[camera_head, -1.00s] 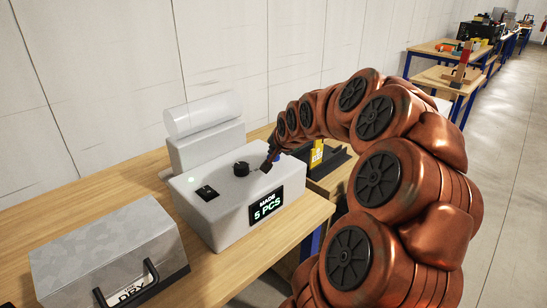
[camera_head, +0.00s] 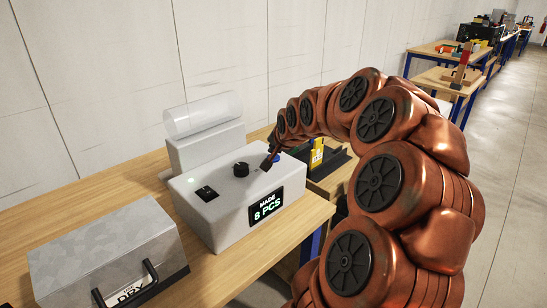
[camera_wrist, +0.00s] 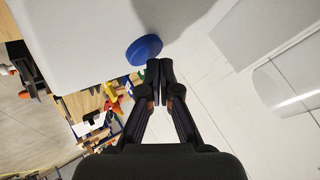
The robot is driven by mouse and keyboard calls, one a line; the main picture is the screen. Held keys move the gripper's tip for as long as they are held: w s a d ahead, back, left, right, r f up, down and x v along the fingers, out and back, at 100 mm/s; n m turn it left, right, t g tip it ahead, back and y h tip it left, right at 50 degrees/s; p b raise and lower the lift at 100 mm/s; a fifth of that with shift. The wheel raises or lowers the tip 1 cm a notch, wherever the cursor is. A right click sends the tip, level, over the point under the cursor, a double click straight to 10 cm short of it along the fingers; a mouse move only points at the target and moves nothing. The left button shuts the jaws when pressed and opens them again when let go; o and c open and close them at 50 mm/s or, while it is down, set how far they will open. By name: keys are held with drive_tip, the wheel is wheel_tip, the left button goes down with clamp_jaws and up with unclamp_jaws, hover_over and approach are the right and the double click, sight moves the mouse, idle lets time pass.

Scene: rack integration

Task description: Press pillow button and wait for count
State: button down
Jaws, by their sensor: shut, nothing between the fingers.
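The white pillow machine (camera_head: 230,205) stands on the wooden bench with a clear roll (camera_head: 203,114) at its back. Its display (camera_head: 266,205) reads "MADE 8 PCS". A black knob (camera_head: 241,169) and a black switch (camera_head: 206,193) sit on its top, with a green light beside the switch. The blue button (camera_wrist: 144,50) shows in the wrist view and is partly hidden in the head view (camera_head: 276,158). My gripper (camera_wrist: 160,66) is shut and empty, its fingertips just beside the button; they look apart from it. In the head view my gripper (camera_head: 266,163) is over the machine's top right.
A grey box (camera_head: 108,255) with a black handle and a label stands at the front left of the bench (camera_head: 90,205). A yellow item (camera_head: 317,155) and dark parts lie behind my arm. More tables (camera_head: 447,76) stand at the far right.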

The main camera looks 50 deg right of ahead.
drive_tip(key=shift+r, duration=0.35)
drive_tip(key=shift+r+p, duration=0.4)
drive_tip(key=shift+r, duration=2.15)
